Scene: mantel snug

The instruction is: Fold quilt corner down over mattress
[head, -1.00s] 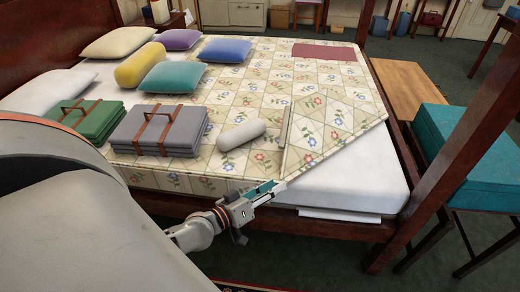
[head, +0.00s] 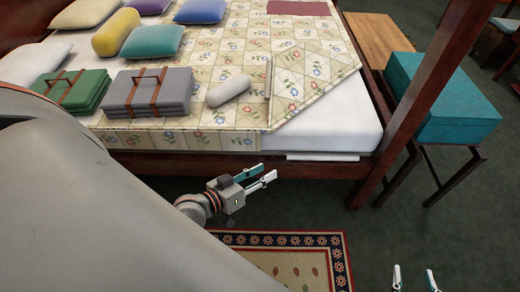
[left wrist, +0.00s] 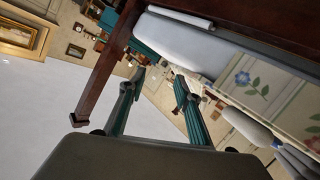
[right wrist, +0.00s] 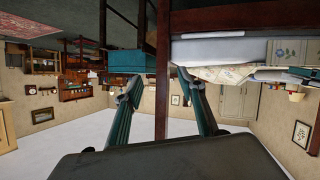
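The floral quilt (head: 235,60) covers most of the bed. Its near right part lies folded back along a slanting edge, with a narrow pale strip (head: 268,78) beside the flap. The white mattress (head: 335,125) is bare at that corner; it also shows in the left wrist view (left wrist: 180,45). My left gripper (head: 269,174) is open and empty in front of the bed's near side, apart from the quilt. My right gripper (head: 414,278) is open and empty at the bottom right, over the floor; only its fingertips show in the head view.
A grey bolster (head: 228,89), a grey folded case (head: 147,92) and a green one (head: 72,90) lie on the bed with several pillows. A dark bedpost (head: 410,85) rises at the near right corner. A teal box (head: 445,98) stands on a stand beyond it. A rug (head: 290,262) lies in front.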

